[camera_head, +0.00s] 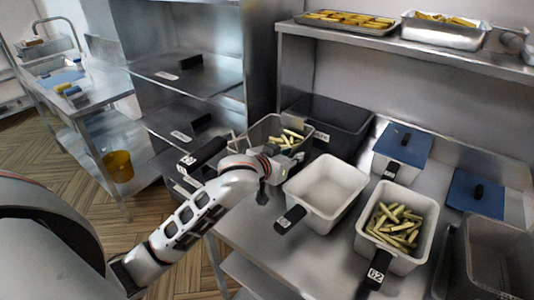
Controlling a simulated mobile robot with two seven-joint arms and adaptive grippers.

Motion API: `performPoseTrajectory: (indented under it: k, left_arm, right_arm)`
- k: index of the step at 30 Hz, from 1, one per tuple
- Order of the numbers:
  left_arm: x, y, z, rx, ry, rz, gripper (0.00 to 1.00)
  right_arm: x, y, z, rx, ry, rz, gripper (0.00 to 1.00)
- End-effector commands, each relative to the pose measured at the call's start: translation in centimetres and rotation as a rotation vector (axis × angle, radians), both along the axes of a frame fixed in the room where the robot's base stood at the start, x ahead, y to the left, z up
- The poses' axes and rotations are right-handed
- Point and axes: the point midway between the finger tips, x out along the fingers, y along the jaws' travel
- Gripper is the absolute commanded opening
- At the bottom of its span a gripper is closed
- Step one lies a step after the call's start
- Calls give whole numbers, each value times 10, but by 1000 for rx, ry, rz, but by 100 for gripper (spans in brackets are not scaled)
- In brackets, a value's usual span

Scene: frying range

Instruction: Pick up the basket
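Several baskets with black handles stand on the steel counter. A grey basket (262,130) with yellow fry sticks is at the back left, partly hidden by my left arm. An empty white basket (325,186) stands in the middle, its handle (290,219) toward me. A white basket (431,212) with fry sticks is to its right, its handle (378,266) labelled 02. My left gripper (276,172) is between the grey basket and the empty white one, near their rims. Its fingers are small and unclear, so I cannot tell its opening or contact. My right gripper is out of view.
A dark bin (345,113) stands behind. Blue-lidded containers (402,145) are at the right. An upper shelf (450,55) holds trays of food above the counter. Steel shelving (190,75) stands at the left, with a yellow bucket (118,166) beyond.

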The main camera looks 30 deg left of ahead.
Motion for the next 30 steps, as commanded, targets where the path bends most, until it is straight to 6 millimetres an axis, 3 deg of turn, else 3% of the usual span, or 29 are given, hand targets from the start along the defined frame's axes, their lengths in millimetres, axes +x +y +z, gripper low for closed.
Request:
performPoseTrajectory:
  k: [7, 8, 10, 11, 23, 30]
  left_arm:
    - [2, 0, -1, 1, 0, 0, 22]
    - [2, 0, -1, 1, 0, 0, 20]
    - [2, 0, -1, 1, 0, 0, 1]
    - [2, 0, -1, 1, 0, 0, 0]
    - [3, 0, 1, 1, -3, 1, 0]
    - [3, 0, 17, 0, -7, 1, 0]
  right_arm:
    - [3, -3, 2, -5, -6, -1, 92]
    - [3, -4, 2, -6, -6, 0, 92]
    - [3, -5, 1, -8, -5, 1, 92]
    - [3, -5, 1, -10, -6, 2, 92]
    - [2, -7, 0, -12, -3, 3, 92]
    - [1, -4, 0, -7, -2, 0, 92]
